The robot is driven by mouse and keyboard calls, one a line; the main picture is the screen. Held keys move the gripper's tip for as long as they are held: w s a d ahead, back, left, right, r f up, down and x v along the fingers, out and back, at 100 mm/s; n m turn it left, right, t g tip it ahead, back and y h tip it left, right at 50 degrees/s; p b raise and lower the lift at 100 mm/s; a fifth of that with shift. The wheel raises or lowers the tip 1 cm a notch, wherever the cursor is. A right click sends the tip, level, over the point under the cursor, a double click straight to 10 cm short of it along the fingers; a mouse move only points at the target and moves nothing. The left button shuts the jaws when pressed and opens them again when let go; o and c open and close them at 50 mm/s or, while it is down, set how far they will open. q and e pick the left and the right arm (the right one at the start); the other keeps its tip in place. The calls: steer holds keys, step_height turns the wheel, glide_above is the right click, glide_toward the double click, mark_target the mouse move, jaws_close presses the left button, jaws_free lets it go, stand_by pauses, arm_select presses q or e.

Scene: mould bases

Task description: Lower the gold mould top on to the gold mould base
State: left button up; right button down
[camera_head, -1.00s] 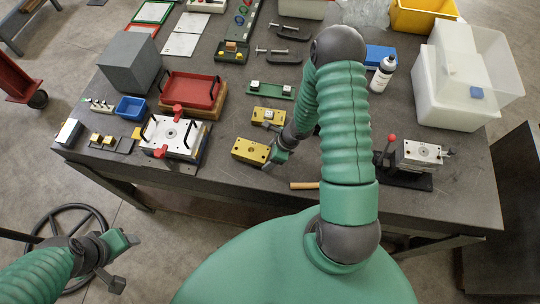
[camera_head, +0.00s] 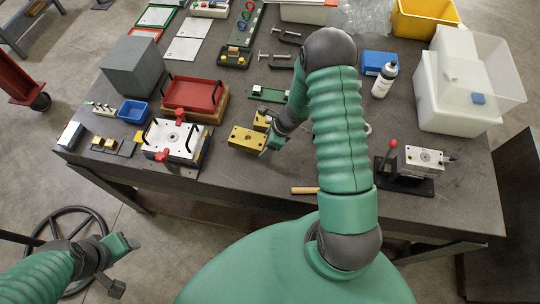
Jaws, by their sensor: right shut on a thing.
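The gold mould top (camera_head: 245,138) is a yellow block with dark holes in its upper face. My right gripper (camera_head: 268,149) is shut on its right end. The gold mould base (camera_head: 263,118) lies on the table just behind and to the right of the top, partly hidden by the top and my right arm. The top overlaps the base's near side in this view; I cannot tell the height gap between them. My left gripper (camera_head: 122,266) is empty, its fingers apart, beyond the table's front edge at lower left.
A white mould with black handles (camera_head: 175,138) stands left of the gold top, with a red tray (camera_head: 194,93) behind. A green plate (camera_head: 268,95) lies behind the base. A wooden-handled tool (camera_head: 304,190) lies near the front edge. A clamp device (camera_head: 418,160) stands right.

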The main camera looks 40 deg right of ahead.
steer(key=w+d+r+n+b, duration=0.1)
steer(key=w+d+r+b, duration=0.1)
steer(key=w+d+r, duration=0.45)
steer(key=s+d+r+b, duration=0.1)
steer(key=s+d+r, duration=0.1)
steer(key=d, duration=0.6)
step_height(320, 180, down, 6)
steer(key=b, duration=0.5)
steer(key=shift+w+d+b, duration=0.1)
steer(key=shift+w+b, duration=0.05)
steer(key=shift+b, duration=0.25)
steer(key=shift+a+r, duration=0.2)
steer(key=shift+a, duration=0.05)
steer(key=shift+d+f+p, duration=0.1)
steer(key=shift+d+p, duration=0.05)
steer(key=shift+p, duration=0.15)
